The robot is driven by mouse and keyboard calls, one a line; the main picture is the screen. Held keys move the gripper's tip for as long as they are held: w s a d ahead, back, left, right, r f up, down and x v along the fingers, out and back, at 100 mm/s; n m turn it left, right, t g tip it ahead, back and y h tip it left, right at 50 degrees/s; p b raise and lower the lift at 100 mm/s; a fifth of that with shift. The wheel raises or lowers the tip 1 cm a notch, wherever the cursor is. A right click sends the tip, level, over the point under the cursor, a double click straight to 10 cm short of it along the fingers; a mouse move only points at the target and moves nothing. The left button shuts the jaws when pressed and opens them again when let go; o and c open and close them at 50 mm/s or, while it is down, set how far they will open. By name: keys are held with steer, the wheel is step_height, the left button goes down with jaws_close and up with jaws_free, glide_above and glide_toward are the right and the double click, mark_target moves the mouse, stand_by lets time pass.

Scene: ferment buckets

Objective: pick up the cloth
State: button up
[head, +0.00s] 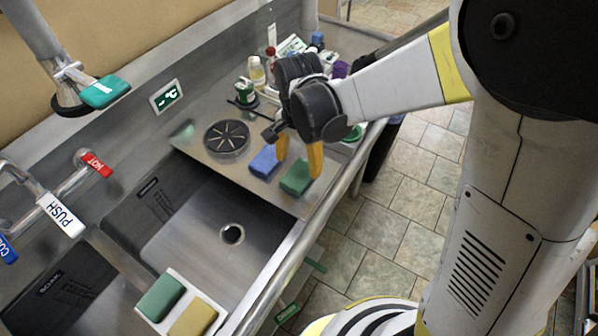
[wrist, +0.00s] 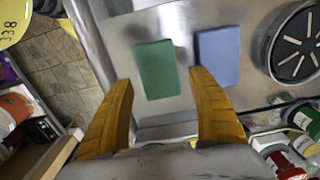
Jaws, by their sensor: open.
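Two flat rectangular pads lie side by side on the steel drainboard right of the sink, a green pad (head: 296,177) and a blue pad (head: 265,161). I cannot tell which one is the cloth. My gripper (head: 298,165) is open and empty above them, its orange fingers pointing down. In the wrist view, the green pad (wrist: 156,68) appears between the fingertips of my gripper (wrist: 163,78). The blue pad (wrist: 217,56) shows just beyond the right fingertip. Neither pad appears held.
A round black drain cover (head: 227,138) lies left of the pads. Several bottles (head: 256,72) and containers crowd the back of the counter. The sink basin (head: 195,235) is empty; a white tray (head: 201,299) with green and yellow pads sits at its front.

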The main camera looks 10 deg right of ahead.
mark_target(300, 173)
step_height(300, 173, down, 5)
steer(key=shift+d+r+b, duration=0.1)
steer(key=shift+d+b, duration=0.05)
steer(key=shift+b, duration=0.9)
steer(key=c, duration=0.9)
steer(key=shift+o, duration=0.2)
steer(key=shift+r, duration=0.15)
step_height(300, 173, up, 5)
steer(key=p, duration=0.2)
steer(key=shift+d+p, duration=0.1)
steer(key=shift+p, duration=0.2)
steer(key=s+d+r+p, duration=0.3)
steer(key=d+r, duration=0.2)
steer(key=d, duration=0.6)
steer(key=shift+r, duration=0.4)
